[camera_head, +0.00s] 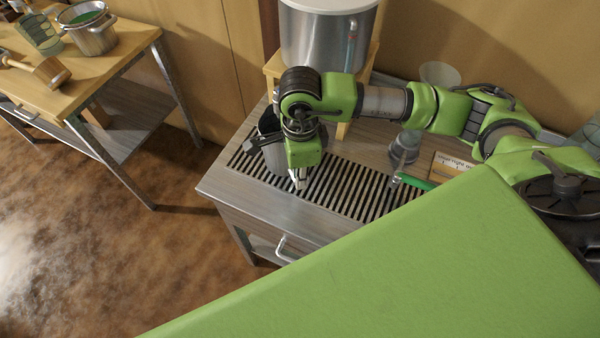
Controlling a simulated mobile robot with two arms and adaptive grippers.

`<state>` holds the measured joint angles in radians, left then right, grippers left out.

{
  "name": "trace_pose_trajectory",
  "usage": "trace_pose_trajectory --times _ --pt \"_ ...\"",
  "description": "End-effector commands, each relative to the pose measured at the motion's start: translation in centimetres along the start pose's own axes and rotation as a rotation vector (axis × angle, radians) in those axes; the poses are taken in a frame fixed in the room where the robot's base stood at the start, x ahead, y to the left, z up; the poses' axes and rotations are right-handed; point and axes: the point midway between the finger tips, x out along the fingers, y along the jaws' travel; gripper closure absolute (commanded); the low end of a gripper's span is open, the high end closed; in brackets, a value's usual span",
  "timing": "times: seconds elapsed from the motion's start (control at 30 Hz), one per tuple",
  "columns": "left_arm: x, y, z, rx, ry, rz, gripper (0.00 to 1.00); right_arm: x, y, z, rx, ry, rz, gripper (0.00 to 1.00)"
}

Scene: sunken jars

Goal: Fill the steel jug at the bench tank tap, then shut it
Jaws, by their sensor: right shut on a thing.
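The steel jug (268,127) stands on or just above the slatted drain grate at the left of the bench, partly hidden behind my right gripper. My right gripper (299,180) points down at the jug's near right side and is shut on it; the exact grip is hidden. The steel bench tank (318,42) with a pale lid stands on a wooden stand behind the jug. A sight tube (350,45) runs up its right side. The tap does not show; my right arm covers the area below the tank. The jug's water level cannot be seen. My left gripper is out of view.
The slatted grate (345,195) has bare room right of the jug. A dark-based glass vessel (404,148), a green-handled tool (415,182) and a label card (453,163) lie further right. Another table (125,55) at left holds a pot (90,32) and a mallet (48,72).

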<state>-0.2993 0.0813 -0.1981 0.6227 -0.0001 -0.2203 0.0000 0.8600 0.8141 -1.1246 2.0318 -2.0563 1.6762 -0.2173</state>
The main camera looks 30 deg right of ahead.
Motion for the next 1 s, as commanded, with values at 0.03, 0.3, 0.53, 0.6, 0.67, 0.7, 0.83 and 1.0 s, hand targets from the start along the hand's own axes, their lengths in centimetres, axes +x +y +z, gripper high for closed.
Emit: trace_pose_trajectory --times 0.03,0.3,0.53,0.6,0.67,0.7,0.83,1.0 --pt "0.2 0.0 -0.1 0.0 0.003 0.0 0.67 0.1 -0.1 0.0 0.0 -0.001 -0.002 1.0" --pt "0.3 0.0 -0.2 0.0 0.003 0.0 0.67 0.1 0.0 0.0 0.0 -0.001 -0.001 0.67" --pt "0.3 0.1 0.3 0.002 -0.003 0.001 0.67 0.2 0.0 0.0 0.0 0.001 0.001 0.67" --pt "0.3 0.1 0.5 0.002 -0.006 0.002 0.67 0.0 0.0 0.0 0.0 0.0 0.0 0.67" --pt "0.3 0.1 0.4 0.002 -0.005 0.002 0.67 -0.5 -0.1 0.0 0.0 -0.001 -0.002 0.67" --pt "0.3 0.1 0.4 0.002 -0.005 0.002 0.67 -1.0 -0.1 0.0 0.0 -0.002 -0.003 0.67" --pt "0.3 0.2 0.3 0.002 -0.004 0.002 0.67 -3.4 -0.1 0.1 -0.001 -0.003 -0.005 0.67" --pt "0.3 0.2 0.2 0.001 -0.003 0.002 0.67 -7.2 -0.1 0.1 -0.002 -0.003 -0.007 0.67"
